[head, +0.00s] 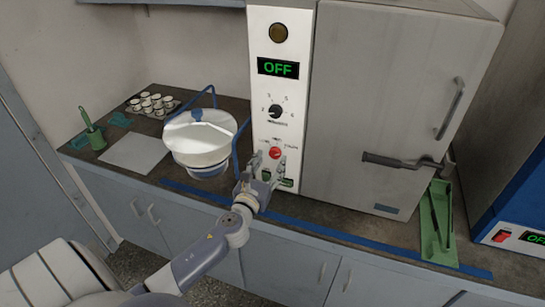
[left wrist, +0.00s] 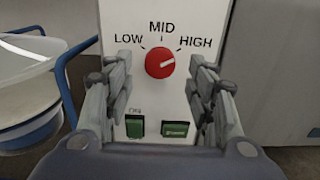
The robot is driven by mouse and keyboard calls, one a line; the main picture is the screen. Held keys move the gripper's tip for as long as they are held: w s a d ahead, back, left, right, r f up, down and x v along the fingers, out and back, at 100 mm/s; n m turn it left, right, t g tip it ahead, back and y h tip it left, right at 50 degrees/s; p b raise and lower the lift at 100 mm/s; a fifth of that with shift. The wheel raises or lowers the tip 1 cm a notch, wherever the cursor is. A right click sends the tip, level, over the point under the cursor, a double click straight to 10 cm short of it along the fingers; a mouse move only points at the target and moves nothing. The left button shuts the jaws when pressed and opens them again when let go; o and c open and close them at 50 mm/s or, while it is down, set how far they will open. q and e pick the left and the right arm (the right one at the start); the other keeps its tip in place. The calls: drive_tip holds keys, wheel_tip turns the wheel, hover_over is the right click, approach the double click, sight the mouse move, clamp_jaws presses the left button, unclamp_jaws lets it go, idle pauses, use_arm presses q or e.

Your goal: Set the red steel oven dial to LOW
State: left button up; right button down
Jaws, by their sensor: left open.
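The red dial (head: 275,153) is on the white front panel (head: 262,95) of the oven, below a black knob. The left wrist view shows it close up (left wrist: 160,62), with LOW at left, MID above and HIGH at right. Its white mark points right and slightly up, toward the HIGH side. My left gripper (head: 268,166) is open in front of the panel. In the left wrist view its fingers (left wrist: 160,82) stand on either side of the dial, apart from it, with nothing between them. My right gripper is out of view.
Two green switches (left wrist: 135,126) (left wrist: 175,129) sit below the dial. The oven display (head: 278,67) reads OFF. A white sieve bowl (head: 202,140) with blue tubular handles stands just left of the panel. The oven door (head: 385,100) is shut; a green tray (head: 437,220) lies at right.

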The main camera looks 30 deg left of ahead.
sight(275, 152)
use_arm(q)
drive_tip(key=shift+x, duration=1.35)
drive_tip(key=shift+c, duration=0.2)
drive_tip(key=c, duration=1)
drive_tip(key=shift+c, duration=0.2)
